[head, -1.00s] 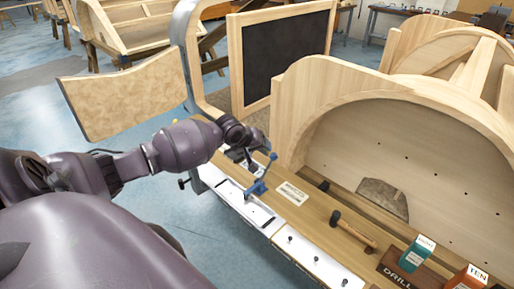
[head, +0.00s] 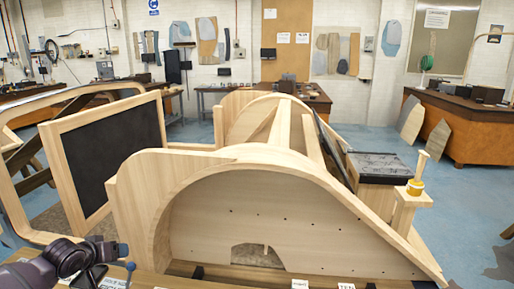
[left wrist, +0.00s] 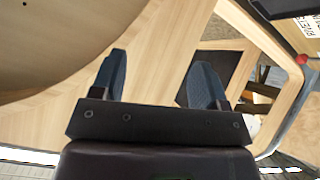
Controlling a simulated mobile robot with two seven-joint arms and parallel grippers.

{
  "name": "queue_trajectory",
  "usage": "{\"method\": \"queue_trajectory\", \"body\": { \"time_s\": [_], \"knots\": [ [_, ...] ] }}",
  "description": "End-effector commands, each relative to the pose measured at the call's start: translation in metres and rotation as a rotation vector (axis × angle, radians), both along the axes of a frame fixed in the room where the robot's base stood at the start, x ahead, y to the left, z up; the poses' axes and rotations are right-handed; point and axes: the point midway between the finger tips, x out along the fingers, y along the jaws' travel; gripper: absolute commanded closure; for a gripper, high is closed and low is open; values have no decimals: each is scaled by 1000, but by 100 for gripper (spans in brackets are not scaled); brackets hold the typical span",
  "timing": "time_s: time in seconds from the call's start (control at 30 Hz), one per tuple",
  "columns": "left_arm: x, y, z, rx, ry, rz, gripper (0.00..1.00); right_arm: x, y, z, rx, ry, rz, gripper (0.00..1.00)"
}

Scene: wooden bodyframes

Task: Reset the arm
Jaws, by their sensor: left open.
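My left arm comes in at the bottom left corner of the head view. The left wrist view shows the two dark fingers of my left gripper (left wrist: 160,78) spread well apart. My right gripper is in neither view.
A wooden bodyframe (head: 290,215) with a curved arch fills the middle. A framed black panel (head: 110,150) stands at the left. Blue floor (head: 465,190) is open at the right.

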Motion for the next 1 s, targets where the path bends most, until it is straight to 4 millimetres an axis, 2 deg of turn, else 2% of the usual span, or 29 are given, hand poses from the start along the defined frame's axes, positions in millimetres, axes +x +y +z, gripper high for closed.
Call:
{"method": "queue_trajectory", "body": {
  "time_s": [0.07,0.17,0.37,0.5,0.6,0.8,1.0],
  "knots": [
    [2,-20,5,85,-77,-91,32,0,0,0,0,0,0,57],
    [-6,-46,0,196,-168,-195,32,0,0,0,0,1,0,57],
    [-49,-99,-29,369,-313,-334,32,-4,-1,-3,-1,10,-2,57],
    [-94,-129,-53,446,-376,-365,32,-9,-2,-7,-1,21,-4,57],
    [-128,-144,-69,476,-390,-355,32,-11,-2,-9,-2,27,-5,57],
    [-199,-162,-100,450,-342,-268,32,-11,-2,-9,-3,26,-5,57],
    [-263,-168,-136,369,-225,-174,32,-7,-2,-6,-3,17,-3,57]
  ]
}}
